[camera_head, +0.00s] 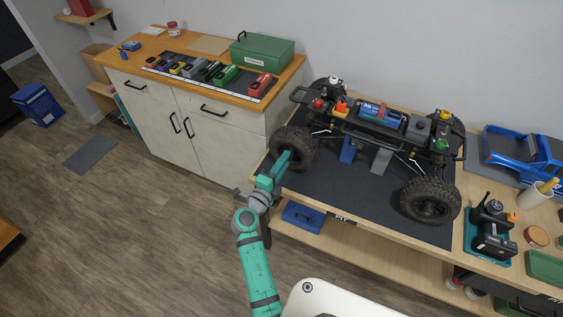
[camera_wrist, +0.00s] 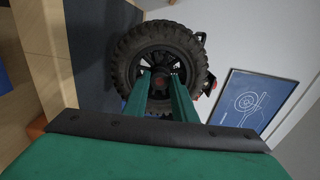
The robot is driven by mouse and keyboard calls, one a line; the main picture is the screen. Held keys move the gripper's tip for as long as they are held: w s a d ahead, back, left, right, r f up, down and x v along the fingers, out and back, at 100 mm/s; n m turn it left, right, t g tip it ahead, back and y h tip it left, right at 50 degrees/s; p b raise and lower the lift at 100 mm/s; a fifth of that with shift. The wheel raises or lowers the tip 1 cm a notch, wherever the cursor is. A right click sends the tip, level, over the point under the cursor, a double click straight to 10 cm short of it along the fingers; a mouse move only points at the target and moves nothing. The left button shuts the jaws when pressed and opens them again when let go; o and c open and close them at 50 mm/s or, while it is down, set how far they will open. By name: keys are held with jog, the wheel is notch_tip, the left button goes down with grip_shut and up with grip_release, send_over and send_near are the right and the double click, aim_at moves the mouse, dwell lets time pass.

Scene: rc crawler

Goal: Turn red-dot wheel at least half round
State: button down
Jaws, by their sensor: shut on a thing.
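The crawler (camera_head: 375,118) stands on a dark mat on the workbench, raised on stands. Its near-left wheel (camera_head: 299,140) has a black knobbly tyre and sits below a red cap (camera_head: 318,103). In the wrist view this wheel (camera_wrist: 122,62) faces me, with a dull reddish centre at its hub (camera_wrist: 160,80). My gripper (camera_head: 285,160) reaches it from the front left. In the wrist view, the fingers of my gripper (camera_wrist: 160,78) lie on either side of the hub and are shut on it. The fingers hide the lower spokes. No separate red dot on the tyre is clear.
The near-right wheel (camera_head: 430,200) is close to the bench's front edge. A radio controller (camera_head: 493,232) stands right of the mat (camera_head: 350,195). A blue box (camera_head: 303,216) lies on the shelf below. A cabinet (camera_head: 185,115) stands at the left; the floor before it is open.

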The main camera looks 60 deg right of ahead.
jog(key=shift+s, duration=0.2)
jog(key=c, duration=1.5)
grip_release()
jog(key=shift+o, duration=0.2)
jog(key=shift+w+a, duration=0.1)
jog(key=shift+a, duration=0.05)
jog(key=a, duration=1)
jog(key=shift+w+a, duration=0.25)
